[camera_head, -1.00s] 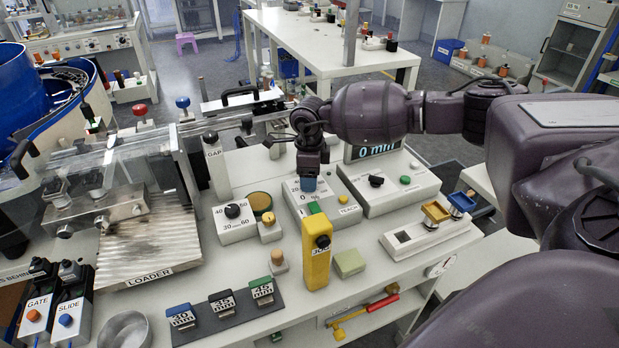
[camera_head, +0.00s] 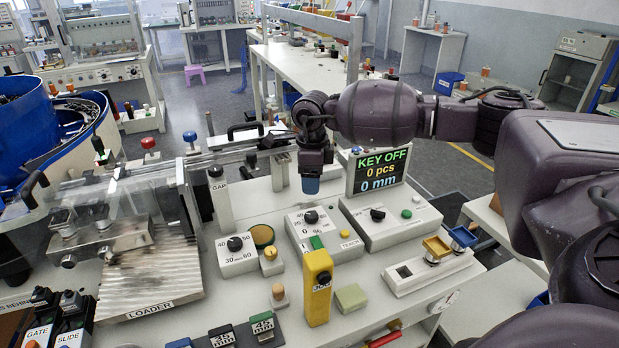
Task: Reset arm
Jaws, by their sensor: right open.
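My right arm comes in from the right across the back of the bench. My right gripper (camera_head: 310,184) points down with blue-tipped fingers, above the bench behind the dial boxes, and nothing shows in it. It is apart from the dial box with the TEACH button (camera_head: 323,232) in front of it. The display (camera_head: 380,170) to its right reads KEY OFF, 0 pcs and 0 mm. My left gripper is not in view.
A yellow jog pendant (camera_head: 318,288) stands upright near the front. The LOADER plate (camera_head: 150,277) and GAP post (camera_head: 221,197) are on the left. A holder with yellow and blue pieces (camera_head: 437,262) is on the right. A blue bowl (camera_head: 65,140) stands far left.

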